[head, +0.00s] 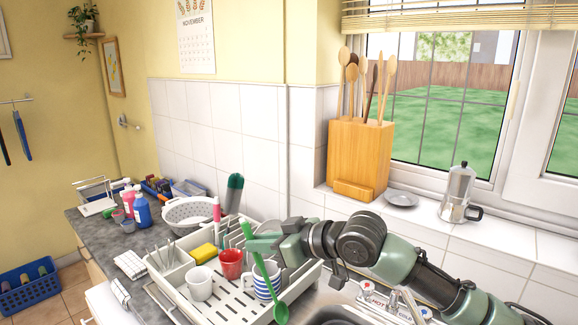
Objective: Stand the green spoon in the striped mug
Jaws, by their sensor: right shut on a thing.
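The green spoon (270,279) is held at its upper handle by my right gripper (250,243), which reaches in from the right and is shut on it. The spoon is tilted, with its handle end up and its bowl (281,314) down. The blue-and-white striped mug (261,288) stands in the white dish rack (225,311). The spoon crosses in front of the mug in this view, and its bowl shows below and right of the mug, outside it. I cannot tell whether spoon and mug touch. My left gripper is not in view.
A red mug (230,264), a white mug (199,284), a yellow sponge (204,253) and plates share the rack. A white colander (187,213) and bottles (142,211) stand on the counter behind. The sink tap (402,307) is at right. A wooden utensil block (358,160) stands on the sill.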

